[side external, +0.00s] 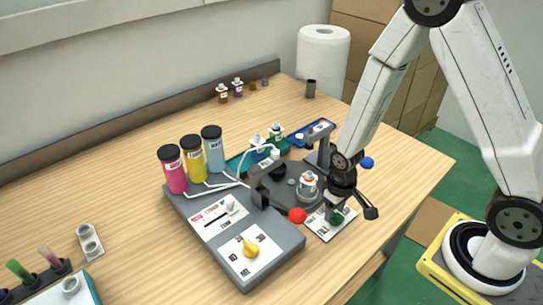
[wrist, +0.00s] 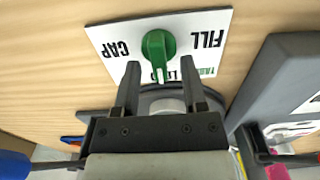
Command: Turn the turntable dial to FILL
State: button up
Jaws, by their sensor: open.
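The turntable dial is a green knob (wrist: 158,48) on a white plate (wrist: 115,40), printed CAP at left and FILL at right, upside down in the wrist view. Its pointer aims down the picture, towards lettering partly hidden between my fingers that looks like LOAD. In the side view the dial (side external: 338,218) and its plate (side external: 322,233) are at the table's front side, right of the grey machine. My gripper (wrist: 160,72) is open, with a fingertip either side of the pointer's end. Contact cannot be told. In the side view my gripper (side external: 337,206) is just above the dial.
A dark turntable (side external: 285,195) with a clear bottle (side external: 308,185) lies beside the gripper. A red ball-shaped button (side external: 297,215) is left of the plate. The grey machine box (side external: 240,275) carries a yellow knob (side external: 251,246). Pink, yellow and blue bottles stand behind it.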

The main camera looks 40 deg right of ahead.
grip_shut()
jog(key=shift+n, duration=0.4)
jog(key=n, duration=0.4)
jog(key=shift+a, duration=0.15)
jog(key=n, duration=0.4)
jog(key=shift+s+a+n, duration=0.1)
jog(key=shift+a+n, duration=0.05)
jog(key=shift+n, duration=0.15)
jog(key=n, duration=0.4)
jog(key=shift+s+a, duration=0.1)
jog(key=shift+s, duration=0.05)
jog(key=n, duration=0.4)
jog(key=shift+s+n, duration=0.15)
jog(key=shift+n, duration=0.15)
